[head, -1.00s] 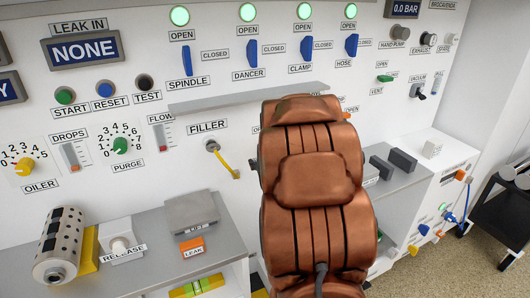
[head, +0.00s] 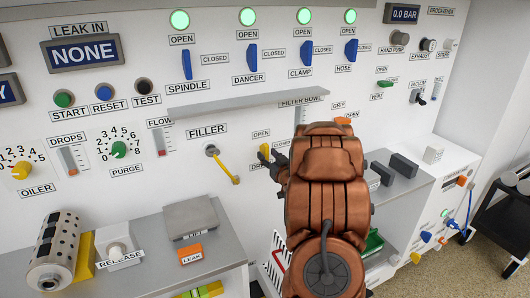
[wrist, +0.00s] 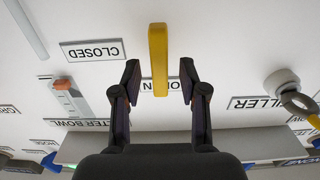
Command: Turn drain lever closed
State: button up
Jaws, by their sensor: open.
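The yellow drain lever (head: 264,152) is on the white panel, below an OPEN label and right of the yellow filler lever. In the wrist view the drain lever (wrist: 158,60) stands upright, in line with the OPEN label (wrist: 160,86); the CLOSED label (wrist: 91,50) is off to one side. My gripper (wrist: 159,82) is open, with one finger on each side of the lever's near end. Gaps show between the fingers and the lever. In the head view my gripper (head: 275,160) is at the lever, and my arm hides part of the DRAIN label.
A grey shelf strip (head: 232,99) juts out above the lever. The filler hook with its yellow handle (head: 222,165) is close on the left. A slider gauge (wrist: 70,98) and the filter bowl label (wrist: 90,123) are nearby. The counter (head: 130,250) lies below.

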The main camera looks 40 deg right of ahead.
jog(key=shift+x, duration=1.5)
jog(key=shift+c, duration=0.2)
grip_shut()
